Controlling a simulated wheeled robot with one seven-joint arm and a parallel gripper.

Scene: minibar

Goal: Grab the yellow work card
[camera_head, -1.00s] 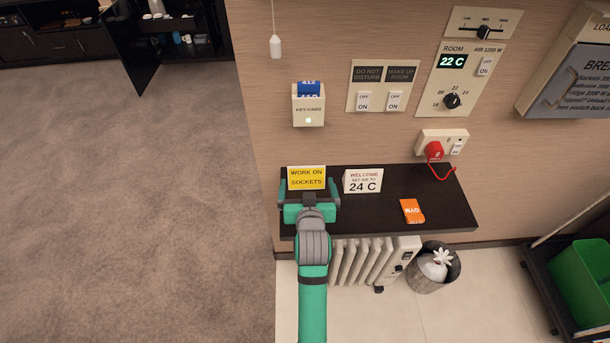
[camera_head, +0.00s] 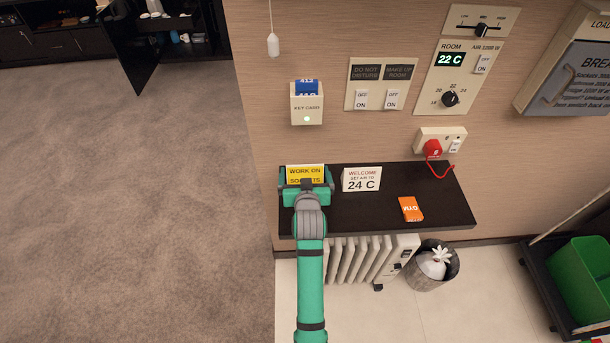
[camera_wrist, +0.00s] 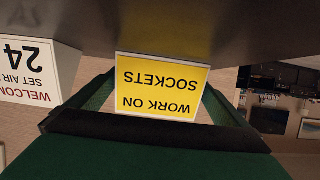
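The yellow work card (camera_head: 305,171), reading "WORK ON SOCKETS", stands upright at the left end of the dark shelf (camera_head: 380,208). My gripper (camera_head: 307,181) is right at the card, with one finger on each side of it, and covers part of its lower text. In the wrist view the yellow card (camera_wrist: 162,87) shows upside down between the two spread fingers, its face toward my palm. The fingers look open around its side edges; whether they touch it is hard to tell.
A white welcome card (camera_head: 361,180) reading "24 C" stands close to the right of my gripper. An orange packet (camera_head: 411,209) lies farther right on the shelf. A red plug (camera_head: 432,149) and key-card holder (camera_head: 307,110) are on the wall. A radiator (camera_head: 365,262) stands below.

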